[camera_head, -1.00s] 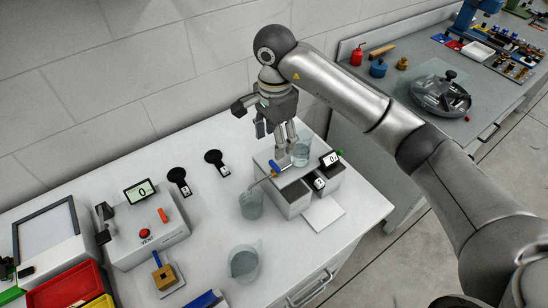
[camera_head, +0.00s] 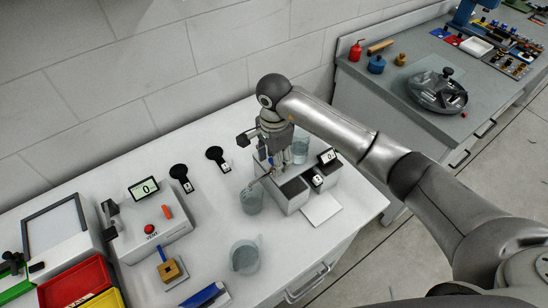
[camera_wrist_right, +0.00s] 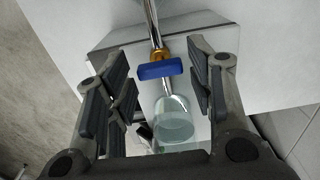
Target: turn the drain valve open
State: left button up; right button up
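The drain valve has a blue bar handle (camera_wrist_right: 160,70) on a brass fitting (camera_wrist_right: 159,55) along a metal pipe (camera_wrist_right: 151,20). In the wrist view the handle lies crosswise between the fingers of my right gripper (camera_wrist_right: 163,86), with a gap on each side. The gripper is open and empty. In the head view my right gripper (camera_head: 277,168) points down at the left side of the grey station (camera_head: 296,199) and hides most of the valve. A clear beaker (camera_head: 251,202) stands on the bench below the spout. My left gripper is out of view.
Another glass vessel (camera_head: 300,151) stands at the back of the station. A beaker (camera_head: 244,259) stands nearer the bench front. A panel with a display (camera_head: 145,190) and red and yellow trays (camera_head: 72,285) are at left. The bench middle is fairly clear.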

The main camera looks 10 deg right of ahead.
jog(key=c, duration=0.6)
jog(key=shift+f+m+b, duration=0.2)
jog(key=shift+m+b, duration=1.5)
jog(key=shift+b, duration=0.05)
jog(key=shift+c, duration=0.2)
jog(key=m+b, duration=0.3)
jog(key=shift+m, duration=0.3)
jog(key=m+b, duration=0.4)
jog(key=m, duration=0.2)
jog(key=shift+b, duration=0.35)
jog(key=shift+r+m+b, duration=0.15)
jog(key=shift+m+b, duration=0.45)
jog(key=shift+m, duration=0.6)
jog(key=shift+r+m+b, duration=0.1)
jog(key=shift+m+b, duration=0.5)
jog(key=shift+m, duration=0.6)
jog(key=o, duration=1)
